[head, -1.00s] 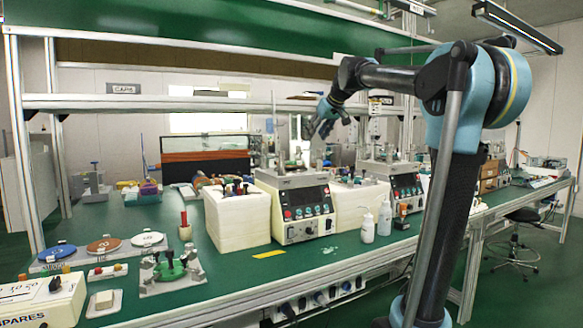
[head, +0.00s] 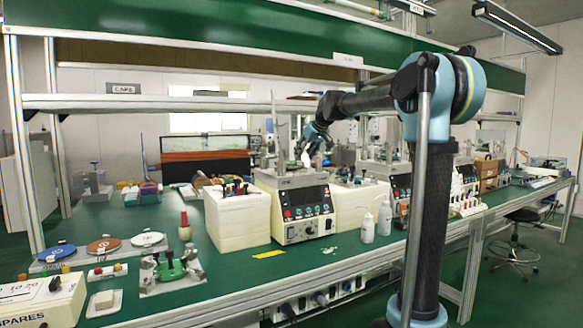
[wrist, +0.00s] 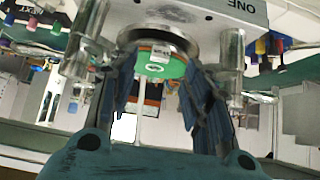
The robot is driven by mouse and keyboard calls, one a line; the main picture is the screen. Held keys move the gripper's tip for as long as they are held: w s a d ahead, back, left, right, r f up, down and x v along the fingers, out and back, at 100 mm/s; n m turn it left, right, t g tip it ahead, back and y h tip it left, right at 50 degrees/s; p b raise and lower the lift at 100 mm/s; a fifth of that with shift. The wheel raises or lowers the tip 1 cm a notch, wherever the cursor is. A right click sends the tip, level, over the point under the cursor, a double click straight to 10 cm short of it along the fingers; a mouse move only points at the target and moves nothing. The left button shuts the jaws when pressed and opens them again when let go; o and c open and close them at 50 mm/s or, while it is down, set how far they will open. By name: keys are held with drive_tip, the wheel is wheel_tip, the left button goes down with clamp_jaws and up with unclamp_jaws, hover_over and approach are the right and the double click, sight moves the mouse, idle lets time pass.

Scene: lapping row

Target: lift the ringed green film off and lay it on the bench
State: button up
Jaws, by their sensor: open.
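The green film (wrist: 160,69) is a flat round disc on the round metal plate (wrist: 188,38) of a machine marked ONE, in the wrist view. A small pale block (wrist: 162,50) shows at its upper part. A thin orange-brown edge shows by the disc; what it belongs to is unclear. My gripper (wrist: 157,88) is open, its two dark blue fingers to either side of the disc, with no visible grip on it. In the head view my gripper (head: 309,150) hangs over the back of the nearer lapping machine (head: 303,212); the film cannot be made out there.
Metal posts (wrist: 230,65) stand on both sides of the plate, close to my fingers. The green bench (head: 220,272) has bare room in front of the machine, around a yellow strip (head: 269,255). Bottles (head: 368,228) stand right; a tray with three discs (head: 75,262) lies left.

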drive_tip(key=x, duration=0.5)
drive_tip(key=shift+c, duration=0.2)
drive_tip(key=c, duration=1)
